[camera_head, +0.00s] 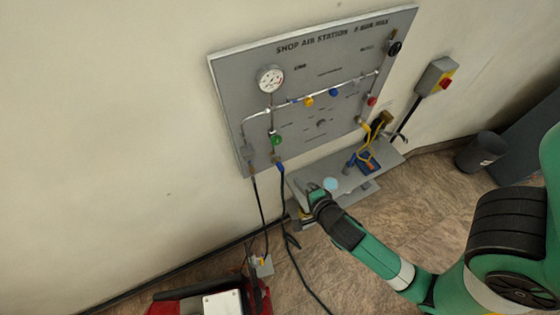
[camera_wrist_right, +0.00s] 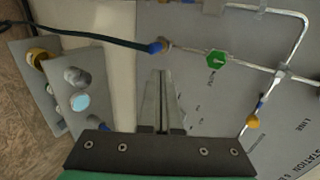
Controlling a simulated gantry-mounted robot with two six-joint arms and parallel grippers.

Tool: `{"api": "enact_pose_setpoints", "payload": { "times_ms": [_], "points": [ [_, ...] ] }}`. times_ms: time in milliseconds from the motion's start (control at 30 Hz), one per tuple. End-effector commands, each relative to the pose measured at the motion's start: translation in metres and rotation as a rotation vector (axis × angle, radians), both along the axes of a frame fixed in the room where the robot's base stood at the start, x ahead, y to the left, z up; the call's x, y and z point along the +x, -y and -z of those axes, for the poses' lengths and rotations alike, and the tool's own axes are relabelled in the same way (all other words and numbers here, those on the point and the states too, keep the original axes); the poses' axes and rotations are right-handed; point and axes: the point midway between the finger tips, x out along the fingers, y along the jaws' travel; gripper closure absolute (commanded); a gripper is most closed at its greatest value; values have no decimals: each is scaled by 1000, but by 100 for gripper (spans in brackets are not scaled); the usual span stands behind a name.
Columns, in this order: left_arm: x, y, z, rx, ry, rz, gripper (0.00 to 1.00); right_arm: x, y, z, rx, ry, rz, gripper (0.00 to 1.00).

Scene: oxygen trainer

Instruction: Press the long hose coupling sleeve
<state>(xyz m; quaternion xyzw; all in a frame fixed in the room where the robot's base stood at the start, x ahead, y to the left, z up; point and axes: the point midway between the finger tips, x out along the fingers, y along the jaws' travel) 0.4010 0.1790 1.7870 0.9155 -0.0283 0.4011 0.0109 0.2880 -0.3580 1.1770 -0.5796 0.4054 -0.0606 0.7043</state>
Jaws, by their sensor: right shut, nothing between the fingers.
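A dark hose (camera_head: 287,215) hangs from the lower left of the grey panel (camera_head: 225,85). A blue sleeve (camera_head: 280,169) is at its top end. In the right wrist view the hose (camera_wrist_right: 95,37) runs in from the left to the blue sleeve (camera_wrist_right: 154,47), which meets a metal fitting (camera_wrist_right: 166,45). I take this to be the long hose coupling; no label confirms it. My right gripper (camera_head: 309,187) is shut and empty, below and to the right of the sleeve. In the wrist view its fingertips (camera_wrist_right: 162,73) point towards the sleeve, apparently without touching it. My left gripper is out of view.
A green valve handle (camera_head: 277,140) sits just above the sleeve; it also shows in the wrist view (camera_wrist_right: 217,60). A second dark hose (camera_head: 258,200) hangs to the left. A grey shelf (camera_head: 385,160) with yellow and blue parts is to the right. A gauge (camera_head: 271,78) is higher up.

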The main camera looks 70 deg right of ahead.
Motion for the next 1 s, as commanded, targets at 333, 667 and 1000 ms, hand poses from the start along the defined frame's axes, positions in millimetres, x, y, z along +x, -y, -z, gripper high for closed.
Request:
{"api": "enact_pose_setpoints", "payload": {
  "times_ms": [333,667,1000],
  "points": [
    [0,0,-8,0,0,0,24,34,29,23,0,0,4,100],
    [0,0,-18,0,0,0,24,81,68,46,0,2,2,100],
    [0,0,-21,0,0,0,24,97,81,49,0,1,1,100]
  ]
}}
